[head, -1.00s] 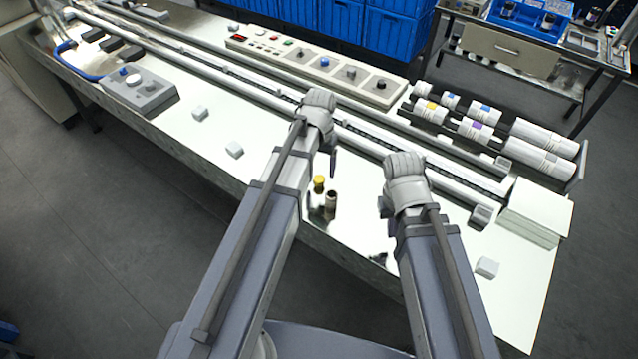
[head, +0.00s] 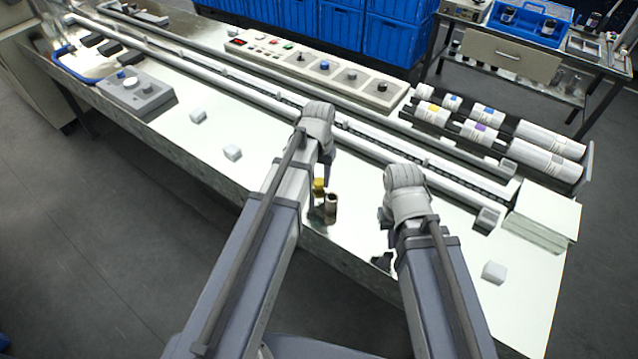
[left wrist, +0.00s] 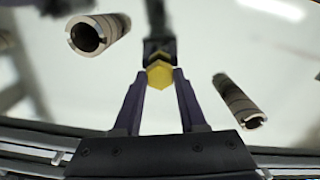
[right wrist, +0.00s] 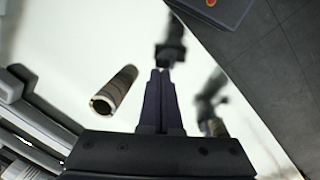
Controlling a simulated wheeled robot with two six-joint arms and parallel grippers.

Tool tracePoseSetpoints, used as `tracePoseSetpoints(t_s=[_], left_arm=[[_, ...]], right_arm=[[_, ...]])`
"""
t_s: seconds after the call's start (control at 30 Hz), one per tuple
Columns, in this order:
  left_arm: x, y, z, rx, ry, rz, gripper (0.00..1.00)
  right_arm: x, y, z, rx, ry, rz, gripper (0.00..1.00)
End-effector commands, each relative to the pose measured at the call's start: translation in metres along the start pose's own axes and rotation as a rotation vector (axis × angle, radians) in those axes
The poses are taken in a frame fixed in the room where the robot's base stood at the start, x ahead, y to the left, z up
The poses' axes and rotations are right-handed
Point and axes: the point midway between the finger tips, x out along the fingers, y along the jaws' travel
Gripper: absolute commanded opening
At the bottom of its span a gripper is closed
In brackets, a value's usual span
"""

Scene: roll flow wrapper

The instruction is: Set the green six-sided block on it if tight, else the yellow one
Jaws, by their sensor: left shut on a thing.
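The yellow six-sided block (head: 319,186) is between the fingertips of my left gripper (left wrist: 159,82), which is shut on it; its hexagonal face (left wrist: 160,74) shows in the left wrist view. I cannot tell if it still touches the table. A grey-brown hollow tube (head: 331,209) stands close beside it. The left wrist view shows two such tubes, one upper left (left wrist: 98,36) and one right (left wrist: 239,103). My right gripper (right wrist: 160,72) is shut and empty, with a tube (right wrist: 114,90) to its left in the right wrist view. I cannot make out a green block.
A long rail (head: 370,148) runs behind the tubes. White cubes (head: 232,152) lie along the front, another (head: 494,272) at the right. A control panel (head: 325,68) and labelled rolls (head: 540,150) stand behind. The glossy table (head: 260,190) has free room at left.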

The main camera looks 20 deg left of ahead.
Motion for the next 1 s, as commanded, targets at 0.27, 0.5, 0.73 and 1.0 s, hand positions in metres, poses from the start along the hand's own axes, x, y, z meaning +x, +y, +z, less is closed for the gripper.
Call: tracePoseSetpoints(t_s=[0.27,0.5,0.73,1.0], left_arm=[[0.000,0.000,0.000,0.000,0.000,0.000,0.00],[0.000,0.000,0.000,0.000,0.000,0.000,0.00],[-0.005,0.000,0.000,0.000,0.000,0.000,0.00],[-0.033,0.000,0.000,0.000,0.000,0.000,0.00]], right_arm=[[0.000,0.000,0.000,0.000,0.000,0.000,0.00],[0.000,0.000,0.000,0.000,0.000,0.000,0.00],[-0.005,0.001,0.000,0.000,0.000,0.000,0.00],[-0.033,0.003,0.002,0.000,0.000,0.000,0.00]])
